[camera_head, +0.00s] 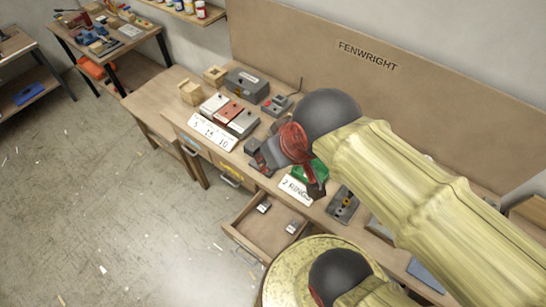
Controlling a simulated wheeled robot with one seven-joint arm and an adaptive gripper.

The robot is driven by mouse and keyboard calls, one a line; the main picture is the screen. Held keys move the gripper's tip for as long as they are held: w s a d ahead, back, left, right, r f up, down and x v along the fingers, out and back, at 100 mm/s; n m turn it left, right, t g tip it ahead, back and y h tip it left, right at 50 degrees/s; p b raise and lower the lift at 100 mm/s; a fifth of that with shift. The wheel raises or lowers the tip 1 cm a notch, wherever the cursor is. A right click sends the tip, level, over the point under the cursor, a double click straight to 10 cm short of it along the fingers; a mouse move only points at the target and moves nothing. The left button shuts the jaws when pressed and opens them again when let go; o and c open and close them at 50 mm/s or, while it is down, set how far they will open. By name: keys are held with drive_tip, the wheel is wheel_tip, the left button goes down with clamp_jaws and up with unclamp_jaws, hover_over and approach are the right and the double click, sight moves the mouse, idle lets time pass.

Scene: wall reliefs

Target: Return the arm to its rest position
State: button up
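My arm reaches in from the lower right, across the workbench (165,95), and its pale yellow links cover much of the right side. I see nothing clearly held.
A drawer (250,238) stands pulled out below the bench, with small grey pieces inside. Boxes, a number card (212,131) and a green item (312,170) crowd the benchtop. A "FENWRIGHT" backboard (400,85) rises behind. Open floor (90,200) lies to the left.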

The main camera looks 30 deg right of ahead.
drive_tip(key=shift+s+a, duration=0.1)
drive_tip(key=shift+s, duration=0.05)
